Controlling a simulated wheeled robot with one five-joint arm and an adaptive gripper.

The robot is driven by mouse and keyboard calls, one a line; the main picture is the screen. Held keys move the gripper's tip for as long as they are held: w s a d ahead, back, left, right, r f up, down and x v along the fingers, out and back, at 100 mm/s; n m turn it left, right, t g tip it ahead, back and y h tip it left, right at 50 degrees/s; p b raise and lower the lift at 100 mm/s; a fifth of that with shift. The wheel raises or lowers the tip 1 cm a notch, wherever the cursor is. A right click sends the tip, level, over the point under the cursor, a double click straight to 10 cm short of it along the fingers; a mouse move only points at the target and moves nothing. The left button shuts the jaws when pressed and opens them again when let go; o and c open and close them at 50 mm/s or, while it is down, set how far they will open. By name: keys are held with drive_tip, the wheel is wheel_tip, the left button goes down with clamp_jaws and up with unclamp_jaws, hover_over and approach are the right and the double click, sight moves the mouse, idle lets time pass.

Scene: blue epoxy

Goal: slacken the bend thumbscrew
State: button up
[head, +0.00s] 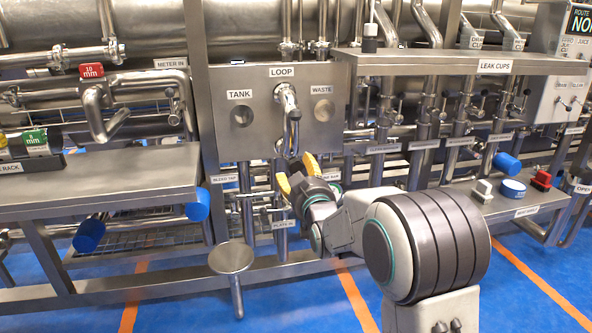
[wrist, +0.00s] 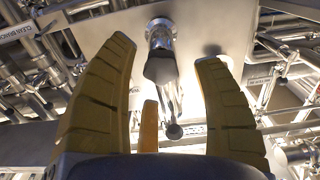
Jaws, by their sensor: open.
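A steel bend (head: 286,97) comes out of the LOOP port of a steel panel (head: 262,118) and hangs down, between the TANK port (head: 241,116) and the WASTE port (head: 323,110). In the wrist view the bend (wrist: 160,37) shows at the top centre, with a dark part (wrist: 160,70) and a small round dark knob (wrist: 174,131) below. I cannot tell surely which part is the thumbscrew. My gripper (head: 297,172) is open and empty, just below the bend. In the wrist view its yellow fingers (wrist: 168,90) stand either side of the bend, apart from it.
A steel shelf marked LEAK CUPS (head: 490,67) juts out at the right. A bench (head: 100,188) stands at the left, with a round steel stool-like disc (head: 231,257) lower down. Pipes and valves crowd behind. Blue floor (head: 180,300) is open in front.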

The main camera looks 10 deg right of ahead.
sight(296, 171)
drive_tip(key=shift+w, duration=1.7)
drive_tip(key=c, duration=0.8)
drive_tip(key=shift+f, duration=0.1)
drive_tip(key=c, duration=0.4)
